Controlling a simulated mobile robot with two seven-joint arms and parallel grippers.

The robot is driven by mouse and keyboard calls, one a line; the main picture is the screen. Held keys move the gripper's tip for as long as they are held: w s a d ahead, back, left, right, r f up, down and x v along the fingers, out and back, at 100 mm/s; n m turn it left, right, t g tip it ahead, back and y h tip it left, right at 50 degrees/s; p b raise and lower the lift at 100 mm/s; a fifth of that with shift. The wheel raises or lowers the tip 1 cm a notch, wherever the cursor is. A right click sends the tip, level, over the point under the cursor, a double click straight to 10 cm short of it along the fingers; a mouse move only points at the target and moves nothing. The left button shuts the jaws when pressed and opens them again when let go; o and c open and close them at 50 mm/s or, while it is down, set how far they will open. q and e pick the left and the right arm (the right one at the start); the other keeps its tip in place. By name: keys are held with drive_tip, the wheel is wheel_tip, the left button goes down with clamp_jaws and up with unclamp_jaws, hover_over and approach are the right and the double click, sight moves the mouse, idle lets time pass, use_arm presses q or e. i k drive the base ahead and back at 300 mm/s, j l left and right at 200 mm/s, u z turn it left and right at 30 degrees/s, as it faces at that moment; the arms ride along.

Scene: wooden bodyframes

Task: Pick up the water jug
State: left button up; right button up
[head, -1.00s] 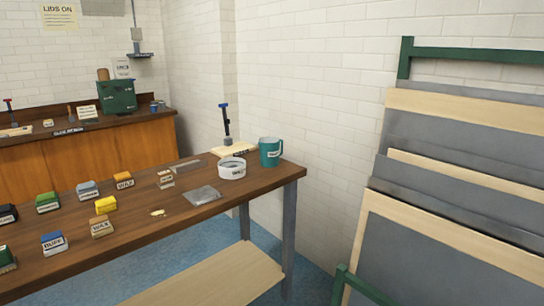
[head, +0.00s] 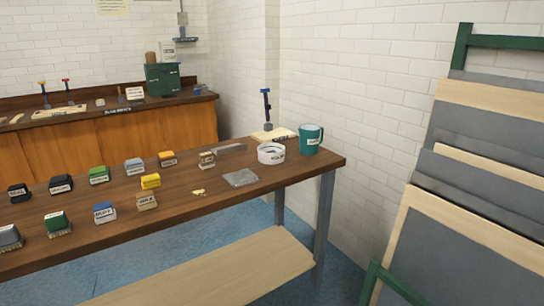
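A teal jug (head: 311,139) with a handle on its right side and a small label stands upright near the far right corner of the wooden table (head: 215,206). It looks like the water jug, though its label is too small to read. A white round bowl or tub (head: 271,153) with a label stands just left of it. Neither of my grippers is in view.
Several labelled blocks and brushes, such as a yellow block (head: 151,181), cover the table's left part. A grey plate (head: 241,178) lies near its front edge. A rack of panels (head: 472,200) stands at right. Blue floor (head: 150,258) shows below.

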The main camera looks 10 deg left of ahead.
sight(308, 134)
drive_tip(key=z, duration=0.35)
drive_tip(key=i+j+z, duration=0.15)
drive_tip(key=i+z, duration=0.25)
drive_tip(key=i+j+z, duration=0.2)
drive_tip(key=z, duration=0.25)
drive_tip(key=i+j+z, duration=0.2)
drive_tip(key=i+j, duration=0.45)
drive_tip(key=j, duration=0.15)
